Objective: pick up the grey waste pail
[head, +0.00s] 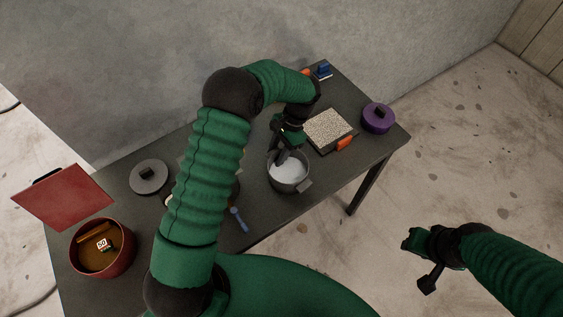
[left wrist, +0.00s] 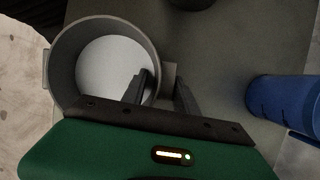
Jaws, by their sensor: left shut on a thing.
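The grey waste pail (head: 289,184) is on the dark table near its front edge, with white material inside. In the left wrist view the grey pail (left wrist: 62,62) fills the upper left. My left gripper (head: 282,157) reaches down to the pail's far rim. In the left wrist view my left gripper (left wrist: 163,90) has one finger inside the pail and the other outside, shut on its wall. I cannot tell whether the pail is clear of the table. My right gripper (head: 418,263) is empty, its fingers apart, off the table at the right.
A speckled block (head: 327,129) with orange clamps lies close behind the pail. A purple lidded pot (head: 378,118) stands at the right end. A red pot (head: 102,248), red board (head: 62,197) and grey lid (head: 149,177) are at the left. A blue-handled tool (head: 238,219) lies at the front edge.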

